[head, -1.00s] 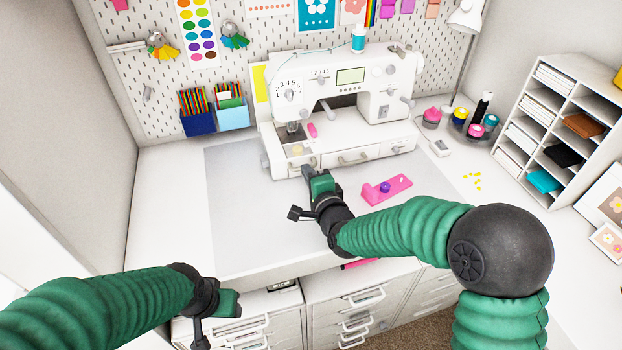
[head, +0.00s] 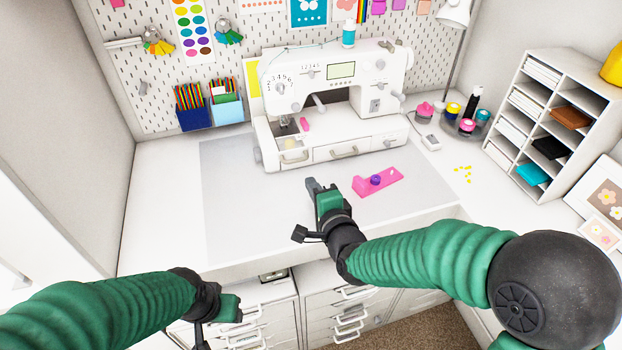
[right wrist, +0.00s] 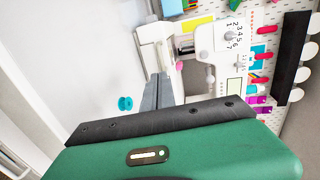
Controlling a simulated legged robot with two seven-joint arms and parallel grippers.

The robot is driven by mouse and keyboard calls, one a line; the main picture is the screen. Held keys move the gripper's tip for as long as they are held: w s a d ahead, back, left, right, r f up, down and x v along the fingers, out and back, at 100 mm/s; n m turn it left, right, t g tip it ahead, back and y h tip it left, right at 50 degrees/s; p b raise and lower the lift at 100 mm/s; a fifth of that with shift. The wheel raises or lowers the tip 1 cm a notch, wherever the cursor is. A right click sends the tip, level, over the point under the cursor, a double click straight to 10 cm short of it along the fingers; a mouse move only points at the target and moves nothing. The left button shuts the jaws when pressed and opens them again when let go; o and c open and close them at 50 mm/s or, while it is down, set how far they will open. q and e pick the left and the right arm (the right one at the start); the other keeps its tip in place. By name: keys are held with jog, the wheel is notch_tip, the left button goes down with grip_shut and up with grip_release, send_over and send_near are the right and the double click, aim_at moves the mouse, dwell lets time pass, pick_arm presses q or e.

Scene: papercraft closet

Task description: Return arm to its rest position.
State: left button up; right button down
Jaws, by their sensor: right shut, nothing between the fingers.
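My right gripper (head: 316,188) is shut and empty, above the grey mat (head: 235,215) on the white desk in the head view. It points toward the white sewing machine (head: 345,92) and is apart from it. In the right wrist view its closed fingers (right wrist: 157,88) show in front of the sewing machine (right wrist: 218,50). My left gripper (head: 228,308) hangs low in front of the desk at the lower left. Its fingers are not clear enough to tell their state.
A pink piece with a purple knob (head: 378,181) lies right of my right gripper. A white shelf unit (head: 548,120) and a tray of jars (head: 466,125) stand at the right. Drawers (head: 345,312) are under the desk's front edge. The mat's left part is clear.

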pick_arm(q)
jog(key=shift+a+p+v, duration=0.2)
jog(key=shift+p+v, duration=0.95)
jog(key=shift+v, duration=0.1)
pick_arm(e)
jog(key=s+d+f+n+g+h, duration=0.1)
jog(key=s+d+f+n+g, duration=0.3)
jog(key=s+d, duration=0.2)
jog(key=s+d+f+n+g+h, duration=0.2)
jog(key=s+d+f+n+g, duration=0.2)
jog(key=s+d, duration=0.3)
jog(key=s+d+f+n+g+h, duration=0.2)
jog(key=s+d+n, duration=0.4)
jog(key=s, duration=0.6)
jog(key=shift+d+f+g, duration=0.55)
jog(key=shift+f+g, duration=0.35)
